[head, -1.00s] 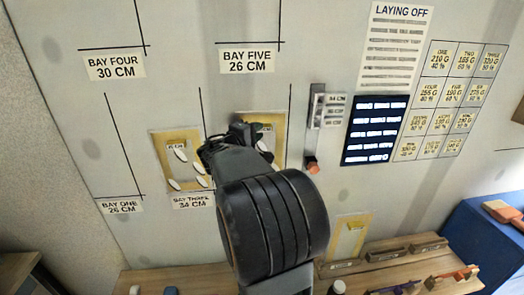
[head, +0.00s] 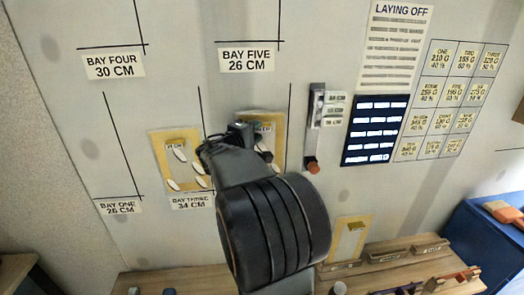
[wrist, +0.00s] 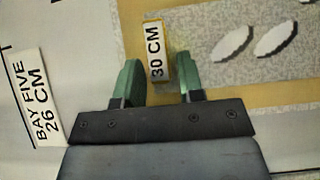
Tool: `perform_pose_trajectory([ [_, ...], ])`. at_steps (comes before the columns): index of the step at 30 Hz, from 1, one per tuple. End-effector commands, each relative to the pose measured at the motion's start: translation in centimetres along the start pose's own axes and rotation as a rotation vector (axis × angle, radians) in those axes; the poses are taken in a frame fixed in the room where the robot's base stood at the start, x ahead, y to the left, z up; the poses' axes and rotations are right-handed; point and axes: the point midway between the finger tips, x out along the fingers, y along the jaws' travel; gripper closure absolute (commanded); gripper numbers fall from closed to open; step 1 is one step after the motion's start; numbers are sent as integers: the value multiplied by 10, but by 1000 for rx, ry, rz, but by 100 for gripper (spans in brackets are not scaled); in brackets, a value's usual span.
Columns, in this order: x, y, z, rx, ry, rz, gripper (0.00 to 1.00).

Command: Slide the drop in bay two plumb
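A yellow-bordered drop with a grey patterned face (head: 279,145) hangs on the wall right of centre, partly hidden behind my arm. In the wrist view its border carries a white 30 CM tag (wrist: 155,52). My gripper (head: 248,132) is at this drop's upper part. In the wrist view its two green fingers (wrist: 161,82) stand apart, either side of the tag, with nothing visibly clamped; whether they touch the drop cannot be told. A second drop (head: 158,152) with white leaf shapes hangs to the left, slightly tilted. No bay two label is legible.
Labels for bay four (head: 113,65), bay five (head: 246,58) and bay one (head: 120,206) are on the wall. A bench (head: 400,262) with small items runs below.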

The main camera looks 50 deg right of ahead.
Motion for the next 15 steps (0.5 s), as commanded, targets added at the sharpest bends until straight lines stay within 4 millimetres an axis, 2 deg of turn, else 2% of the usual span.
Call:
perform_pose_trajectory([
  [1,0,0,0,0,0,0,60],
  [5,0,0,0,1,0,1,49],
  [11,0,0,0,1,-1,1,49],
  [15,-8,0,0,1,1,2,49],
])
